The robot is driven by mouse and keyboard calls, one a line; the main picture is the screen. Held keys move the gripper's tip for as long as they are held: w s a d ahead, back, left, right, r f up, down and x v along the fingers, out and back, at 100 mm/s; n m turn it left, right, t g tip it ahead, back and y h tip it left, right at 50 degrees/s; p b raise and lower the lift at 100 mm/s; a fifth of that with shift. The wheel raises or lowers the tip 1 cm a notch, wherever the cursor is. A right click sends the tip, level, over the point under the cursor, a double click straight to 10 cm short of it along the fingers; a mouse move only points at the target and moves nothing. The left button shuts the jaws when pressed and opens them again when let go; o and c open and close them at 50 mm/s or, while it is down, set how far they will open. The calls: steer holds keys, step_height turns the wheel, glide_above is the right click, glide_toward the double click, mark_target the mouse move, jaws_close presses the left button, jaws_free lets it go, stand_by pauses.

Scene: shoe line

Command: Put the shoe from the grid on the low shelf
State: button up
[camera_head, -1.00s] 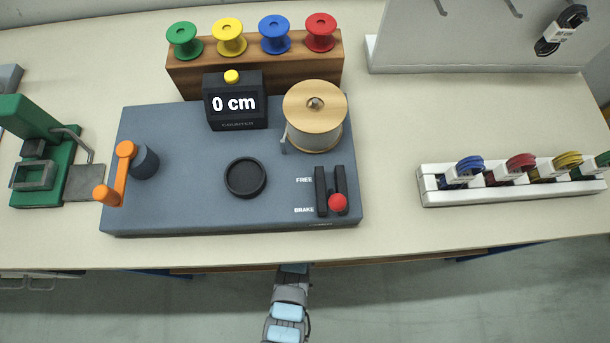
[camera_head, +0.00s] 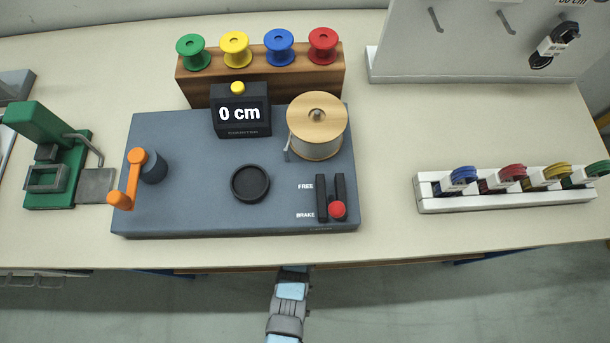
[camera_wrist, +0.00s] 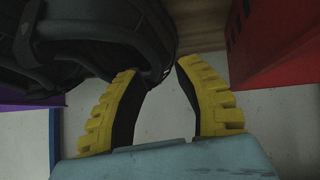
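My gripper (camera_wrist: 157,72) shows in the wrist view, its two dark fingers with ribbed yellow backs leaning towards each other, a gap between the tips. A large black object with folds and straps (camera_wrist: 85,40) fills the upper left there and reaches the fingertips. I cannot tell whether the fingers hold it or it lies behind them, nor whether it is the shoe. In the head view only part of my arm shows, below the bench edge. I cannot make out the grid or the low shelf in either view.
In the wrist view a red box-like thing (camera_wrist: 275,45) stands close on the right, with purple and blue pieces on the left and pale floor (camera_wrist: 170,112) below. The head view shows a bench (camera_head: 395,140) with a winding station (camera_head: 200,205), spools and a white rack (camera_head: 505,202).

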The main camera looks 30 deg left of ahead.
steer(key=p+v, duration=0.1)
steer(key=v, duration=0.3)
stand_by(0.7)
